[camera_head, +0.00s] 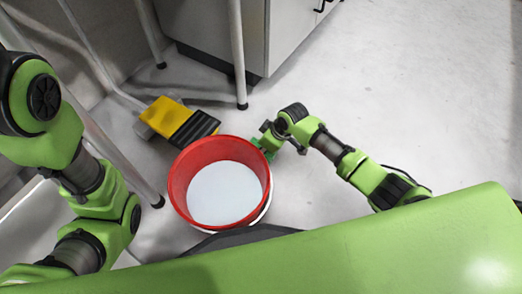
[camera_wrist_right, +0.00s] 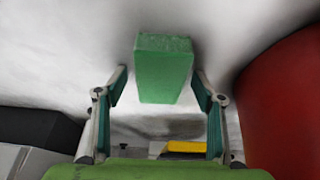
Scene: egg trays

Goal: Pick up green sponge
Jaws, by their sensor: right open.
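The green sponge (camera_wrist_right: 163,70) is a rectangular block in the right wrist view, ahead of my right gripper (camera_wrist_right: 160,86). The two fingers are spread apart, one to each side of its near end in the picture, with a visible gap on both sides. In the head view my right gripper (camera_head: 267,146) is low beside the red bucket, on its right. A patch of green shows there at the fingers, too small to tell sponge from finger. My left arm comes in at the left, but its gripper is out of view.
The red bucket (camera_head: 178,185), white inside, stands close to my right gripper; its red wall (camera_wrist_right: 280,95) fills the right of the wrist view. A yellow and black object (camera_head: 172,118) lies behind it. Thin metal legs (camera_head: 238,55) and a cabinet (camera_head: 222,30) stand behind. The right floor is clear.

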